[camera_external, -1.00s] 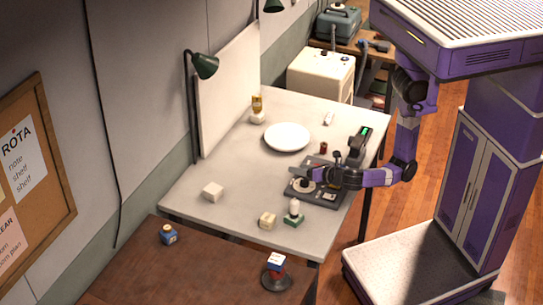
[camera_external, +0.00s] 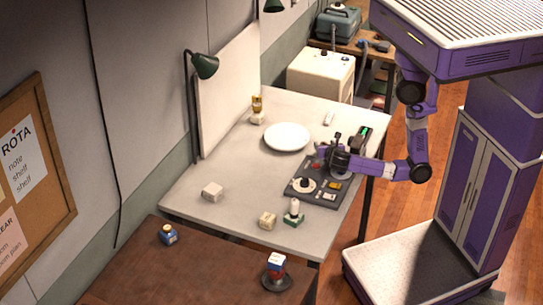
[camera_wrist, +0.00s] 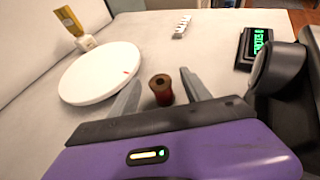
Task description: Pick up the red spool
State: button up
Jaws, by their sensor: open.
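The red spool (camera_wrist: 160,92) stands upright on the grey table in the wrist view, dark red with a tan top that has a dark hole. My gripper (camera_wrist: 160,78) is open, with one grey finger to each side of the spool; I cannot tell whether either finger touches it. In the external view my gripper (camera_external: 322,153) is low over the table's right side, beside the white plate, and largely hides the spool.
A white plate (camera_external: 287,137) lies left of my gripper.

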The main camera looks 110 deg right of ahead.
jog(key=shift+x, duration=1.25)
grip_shut()
